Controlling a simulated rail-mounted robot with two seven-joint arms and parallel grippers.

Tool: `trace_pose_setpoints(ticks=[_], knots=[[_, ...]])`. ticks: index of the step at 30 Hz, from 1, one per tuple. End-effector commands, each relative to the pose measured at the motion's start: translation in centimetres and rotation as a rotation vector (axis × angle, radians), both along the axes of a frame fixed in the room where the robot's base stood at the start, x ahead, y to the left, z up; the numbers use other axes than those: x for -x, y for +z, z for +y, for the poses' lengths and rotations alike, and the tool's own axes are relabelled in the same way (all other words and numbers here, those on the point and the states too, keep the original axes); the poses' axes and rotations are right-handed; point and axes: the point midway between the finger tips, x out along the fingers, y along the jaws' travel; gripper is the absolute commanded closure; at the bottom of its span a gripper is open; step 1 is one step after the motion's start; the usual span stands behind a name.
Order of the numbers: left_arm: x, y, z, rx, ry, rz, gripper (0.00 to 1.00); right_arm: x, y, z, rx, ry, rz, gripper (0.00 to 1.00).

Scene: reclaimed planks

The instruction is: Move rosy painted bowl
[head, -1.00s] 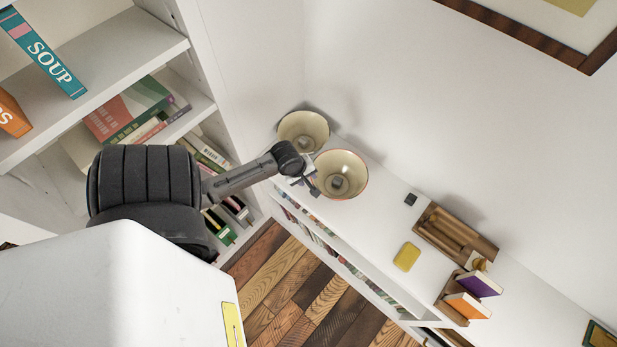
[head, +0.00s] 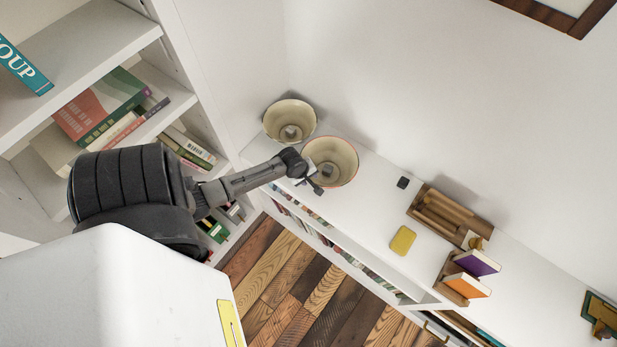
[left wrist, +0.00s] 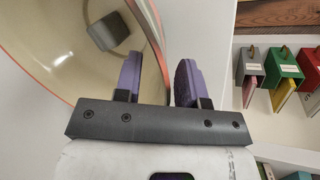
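The bowl with a reddish rim (head: 338,153) stands on the white shelf top; it is cream inside. It also fills the upper left of the left wrist view (left wrist: 50,60). My left gripper (head: 314,183) is at the bowl's near side. In the left wrist view its two purple fingers (left wrist: 157,82) are apart, one over the bowl's inside and one outside, with the rim between them. A gap shows beside the wall; firm contact is not visible. A greyish block-like shape (left wrist: 109,32) shows in the bowl's bottom. My right gripper is not in view.
A second cream bowl (head: 281,113) stands close behind, in the corner by the wall. To the right are a small dark block (head: 403,182), a yellow item (head: 403,240), a wooden tray (head: 477,216) and upright books (head: 477,263). A tall bookcase (head: 90,60) is at left.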

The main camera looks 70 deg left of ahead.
Motion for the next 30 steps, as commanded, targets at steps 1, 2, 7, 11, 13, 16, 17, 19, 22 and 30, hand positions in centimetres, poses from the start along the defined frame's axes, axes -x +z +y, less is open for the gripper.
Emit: trace_pose_setpoints(ticks=[1,2,7,11,13,16,17,19,22,30], knots=[[-0.08,-0.3,0.03,0.0,0.0,0.001,0.63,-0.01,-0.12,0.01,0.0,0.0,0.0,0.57],[-0.11,-0.39,0.03,0.0,0.0,0.001,0.63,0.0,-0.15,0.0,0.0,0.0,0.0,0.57],[-0.25,-0.58,0.05,0.0,0.0,0.0,0.63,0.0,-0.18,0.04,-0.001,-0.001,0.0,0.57],[-0.24,-0.58,0.04,0.0,0.0,0.0,0.63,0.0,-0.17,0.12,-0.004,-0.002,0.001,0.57],[-0.24,-0.57,0.04,0.0,0.0,0.0,0.63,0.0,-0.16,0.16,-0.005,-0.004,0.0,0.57],[-0.23,-0.58,0.04,0.0,0.0,0.0,0.69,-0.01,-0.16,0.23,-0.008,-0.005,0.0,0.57],[-0.23,-0.58,0.04,0.0,0.0,0.0,0.72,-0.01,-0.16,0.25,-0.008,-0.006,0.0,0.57],[-0.23,-0.58,0.04,0.0,0.0,0.0,0.78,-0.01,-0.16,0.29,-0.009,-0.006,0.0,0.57],[-0.22,-0.58,0.04,0.0,0.0,0.0,0.88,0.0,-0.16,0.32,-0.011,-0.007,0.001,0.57],[-0.19,-0.6,0.02,0.0,0.0,0.001,1.0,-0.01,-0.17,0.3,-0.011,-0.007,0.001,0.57]])
